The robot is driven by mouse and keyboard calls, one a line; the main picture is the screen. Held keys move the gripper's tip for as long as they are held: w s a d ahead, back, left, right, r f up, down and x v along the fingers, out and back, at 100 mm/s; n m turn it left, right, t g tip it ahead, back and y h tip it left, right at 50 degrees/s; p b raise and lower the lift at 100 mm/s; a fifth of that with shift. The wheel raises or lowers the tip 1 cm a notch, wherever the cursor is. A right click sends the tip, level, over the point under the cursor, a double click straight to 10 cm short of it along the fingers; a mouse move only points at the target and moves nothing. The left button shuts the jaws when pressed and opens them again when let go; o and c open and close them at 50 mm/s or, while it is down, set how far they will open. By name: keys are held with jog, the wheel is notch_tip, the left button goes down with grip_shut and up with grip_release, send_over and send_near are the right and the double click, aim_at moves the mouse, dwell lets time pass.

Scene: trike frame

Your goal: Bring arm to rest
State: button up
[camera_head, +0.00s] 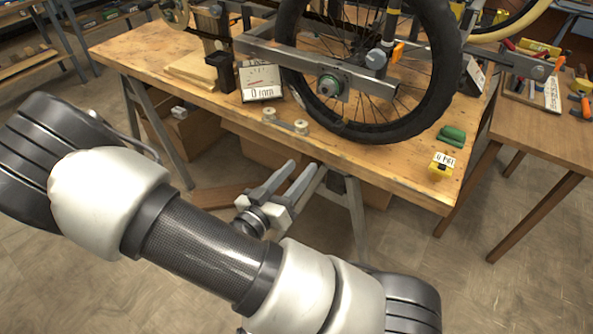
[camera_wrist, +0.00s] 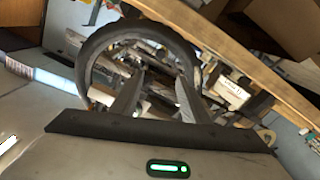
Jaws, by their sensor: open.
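My arm (camera_head: 200,248) stretches across the lower part of the head view. My gripper (camera_head: 305,168) is in front of the workbench's near edge and below its top in the picture. Its two grey fingers point up and to the right, apart, with nothing seen between them. In the wrist view my gripper (camera_wrist: 157,82) also shows open, its fingers in front of a black ring (camera_wrist: 92,55) with mixed items seen inside it.
A side table (camera_head: 530,135) with tools stands right. Cardboard boxes (camera_head: 185,135) sit underneath. Floor is open at lower right.

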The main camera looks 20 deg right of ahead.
jog(key=shift+w, duration=0.1)
dwell(0.3)
jog(key=w+a+f+g+y, duration=0.1)
jog(key=w+a+g+y, duration=0.1)
jog(key=w+a+y, duration=0.65)
jog(key=s+a+r+n+y, duration=0.1)
jog(key=s+a+r+y, duration=0.15)
jog(key=r+y, duration=0.2)
jog(key=s+a+r+n+y, duration=0.1)
jog(key=a+r+y, duration=0.2)
jog(key=r, duration=0.2)
jog(key=s+d+r+n+g+h, duration=0.1)
jog(key=s+d+r, duration=0.3)
jog(key=s, duration=0.2)
jog(key=s+d+r+n+g, duration=0.1)
jog(key=s+d+r+n, duration=0.2)
jog(key=s, duration=0.4)
jog(key=s+d+r+g+h, duration=0.1)
jog(key=s+d+r, duration=0.3)
jog(key=s+r, duration=0.15)
notch_tip(320, 180, up, 20)
jog(key=s+p, duration=0.1)
jog(key=p, duration=2)
jog(key=shift+a, duration=0.1)
